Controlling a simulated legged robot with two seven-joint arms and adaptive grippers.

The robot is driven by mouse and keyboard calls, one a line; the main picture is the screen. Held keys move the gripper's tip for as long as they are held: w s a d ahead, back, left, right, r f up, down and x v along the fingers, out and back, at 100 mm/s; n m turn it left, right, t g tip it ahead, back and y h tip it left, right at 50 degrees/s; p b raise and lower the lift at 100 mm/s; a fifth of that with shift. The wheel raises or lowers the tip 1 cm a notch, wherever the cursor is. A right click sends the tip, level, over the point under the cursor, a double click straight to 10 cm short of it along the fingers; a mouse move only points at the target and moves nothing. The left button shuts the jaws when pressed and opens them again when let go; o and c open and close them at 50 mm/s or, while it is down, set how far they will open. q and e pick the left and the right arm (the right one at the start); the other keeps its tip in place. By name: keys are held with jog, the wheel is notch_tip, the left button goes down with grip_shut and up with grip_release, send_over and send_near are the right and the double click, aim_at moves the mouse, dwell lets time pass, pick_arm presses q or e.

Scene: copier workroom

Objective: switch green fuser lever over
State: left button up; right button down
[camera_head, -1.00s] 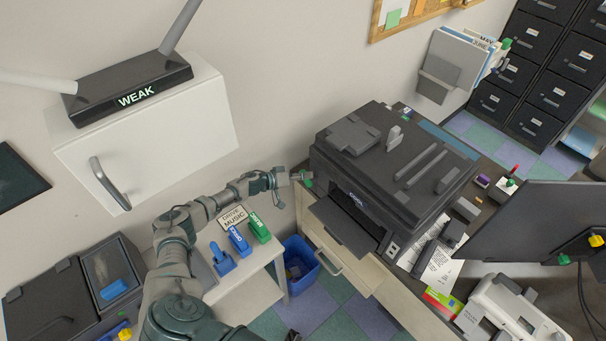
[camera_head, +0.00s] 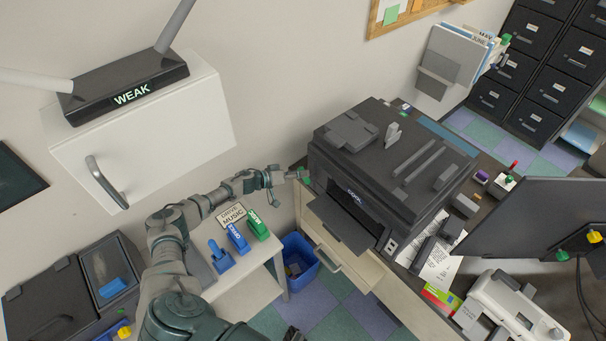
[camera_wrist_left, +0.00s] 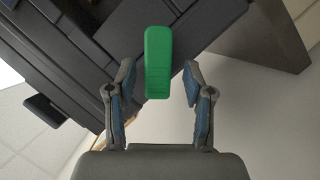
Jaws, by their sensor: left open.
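The green lever (camera_wrist_left: 158,62) sits on the side of the dark copier in the left wrist view. In the head view only a bit of green (camera_head: 306,180) shows at the copier's left side, by my gripper. The dark copier (camera_head: 354,196) stands on the desk against the wall. My left gripper (camera_head: 290,174) reaches the copier's left side. In the wrist view its fingers (camera_wrist_left: 158,98) are open, one on each side of the lever's lower end, with gaps to both sides. My right gripper is not seen.
A blue bin (camera_head: 300,258) stands on the floor. A white wall cabinet (camera_head: 140,135) hangs above the arm. A black monitor (camera_head: 530,220) stands at the right.

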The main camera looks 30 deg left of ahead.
pick_arm(q)
jog(key=v, duration=0.5)
jog(key=shift+s+a, duration=0.3)
jog(key=shift+s, duration=0.05)
